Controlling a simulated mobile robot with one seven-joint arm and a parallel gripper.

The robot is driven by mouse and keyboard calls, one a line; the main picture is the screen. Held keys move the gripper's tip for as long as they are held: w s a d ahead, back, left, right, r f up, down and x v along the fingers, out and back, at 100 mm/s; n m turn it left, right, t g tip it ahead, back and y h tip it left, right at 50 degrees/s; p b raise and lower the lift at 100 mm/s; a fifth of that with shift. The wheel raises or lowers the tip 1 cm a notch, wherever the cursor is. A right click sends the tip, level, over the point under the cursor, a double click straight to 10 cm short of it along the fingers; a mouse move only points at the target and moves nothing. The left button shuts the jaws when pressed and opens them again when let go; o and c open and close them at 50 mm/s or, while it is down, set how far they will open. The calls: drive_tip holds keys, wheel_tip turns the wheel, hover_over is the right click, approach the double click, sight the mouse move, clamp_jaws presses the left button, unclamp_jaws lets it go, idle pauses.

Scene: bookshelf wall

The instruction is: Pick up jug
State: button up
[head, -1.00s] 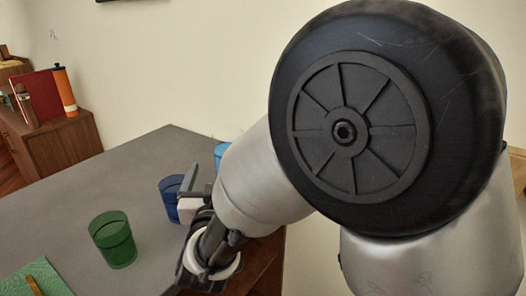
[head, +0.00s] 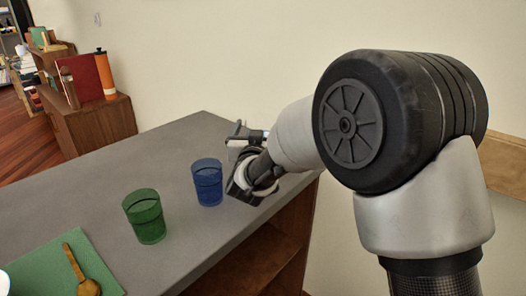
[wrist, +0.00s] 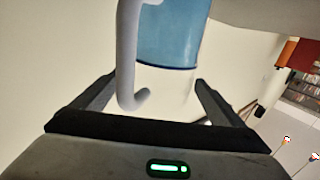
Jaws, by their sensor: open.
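The jug (wrist: 168,40) shows in the wrist view, with a blue body, a white lower part and a pale handle (wrist: 127,55) on its left side. My gripper (wrist: 155,88) is open, with one finger to the left of the handle and the other to the right of the jug's lower part. I cannot tell whether a finger touches it. In the head view my gripper (head: 240,134) is over the far right part of the grey tabletop (head: 110,165), and I cannot make out the jug behind it.
A blue glass (head: 207,182) stands just left of my gripper, and a green glass (head: 144,216) is nearer. A green board (head: 55,265) with a wooden spoon (head: 82,272) lies at the front left. A wooden cabinet (head: 95,125) with an orange bottle (head: 105,75) stands behind.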

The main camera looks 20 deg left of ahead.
drive_tip(key=shift+w, duration=0.2)
drive_tip(key=c, duration=2.1)
drive_tip(key=shift+r, duration=0.3)
drive_tip(key=shift+c, duration=0.3)
